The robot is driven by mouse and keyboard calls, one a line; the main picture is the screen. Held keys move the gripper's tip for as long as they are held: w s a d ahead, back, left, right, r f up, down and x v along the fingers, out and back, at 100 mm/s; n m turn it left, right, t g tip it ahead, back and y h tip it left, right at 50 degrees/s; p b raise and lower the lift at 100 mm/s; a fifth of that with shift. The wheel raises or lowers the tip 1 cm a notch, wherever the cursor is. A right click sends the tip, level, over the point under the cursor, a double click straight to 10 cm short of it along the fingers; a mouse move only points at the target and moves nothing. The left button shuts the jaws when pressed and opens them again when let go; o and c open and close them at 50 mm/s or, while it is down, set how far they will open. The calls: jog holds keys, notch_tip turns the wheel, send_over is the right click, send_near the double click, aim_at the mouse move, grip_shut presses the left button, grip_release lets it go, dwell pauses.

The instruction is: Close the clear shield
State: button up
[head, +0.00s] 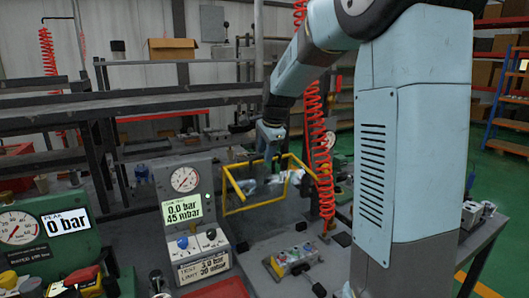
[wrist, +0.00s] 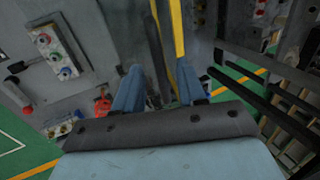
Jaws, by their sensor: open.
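The clear shield (head: 240,192) shows in the head view as a yellow frame standing over the bench behind the gauge panel. Its clear pane is hard to make out. My gripper (head: 269,146) hangs pointing down at the frame's upper edge, and the head view does not show whether it touches. In the wrist view my gripper (wrist: 159,88) has its two blue fingers apart with nothing clearly held. A yellow bar of the shield (wrist: 178,30) runs down to between the fingers, nearer the right finger. The bar's lower end is hidden by my gripper.
A gauge panel (head: 185,185) reading 0.0 bar stands left of the shield. A red coiled hose (head: 321,150) hangs close right of my gripper. Dark shelving (head: 160,90) stands behind.

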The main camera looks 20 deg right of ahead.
jog(key=shift+f, duration=0.15)
grip_shut()
dwell(0.4)
jog(key=shift+a, duration=0.1)
